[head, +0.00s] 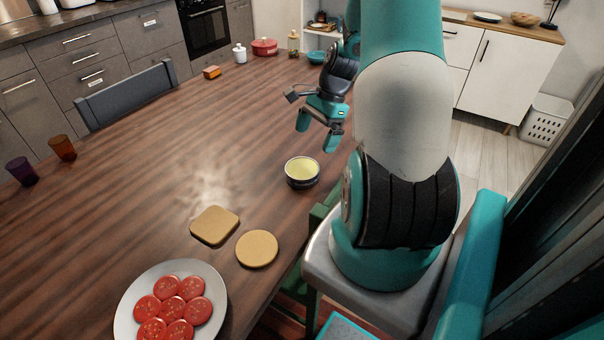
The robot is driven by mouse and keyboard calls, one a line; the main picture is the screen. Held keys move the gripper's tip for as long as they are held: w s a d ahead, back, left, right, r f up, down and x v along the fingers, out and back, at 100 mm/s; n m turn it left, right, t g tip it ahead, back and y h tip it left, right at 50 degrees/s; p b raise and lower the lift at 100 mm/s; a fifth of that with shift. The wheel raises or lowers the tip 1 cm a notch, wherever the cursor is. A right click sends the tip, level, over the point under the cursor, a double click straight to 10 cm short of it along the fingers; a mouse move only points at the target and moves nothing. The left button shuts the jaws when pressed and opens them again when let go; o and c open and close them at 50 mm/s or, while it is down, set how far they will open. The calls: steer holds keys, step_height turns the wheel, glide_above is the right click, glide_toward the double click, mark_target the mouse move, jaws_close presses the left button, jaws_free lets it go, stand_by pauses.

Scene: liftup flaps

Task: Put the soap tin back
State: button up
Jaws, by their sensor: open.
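A small round tin (302,173) with a dark outside and pale yellow contents stands upright on the wooden table (160,150) near its right edge. It looks like the soap tin, but no label is readable. My gripper (318,134) is open and points down, beyond the tin in the picture and apart from it. I see nothing between its fingers. My arm fills much of the right side and hides what lies behind it.
A plate of tomato slices (170,308) and two tan boards (215,225) are at the front. Two cups (62,148) stand at left. An orange box (212,72), red pot (264,47) and teal bowl (316,57) are farther back. The table's middle is clear.

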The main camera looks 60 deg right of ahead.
mark_target(302, 168)
steer(key=x, duration=1)
steer(key=shift+w+a, duration=0.1)
steer(key=shift+a, duration=0.05)
steer(key=c, duration=0.8)
step_height(302, 168, up, 20)
steer(key=shift+r+p, duration=0.1)
steer(key=shift+p, duration=0.8)
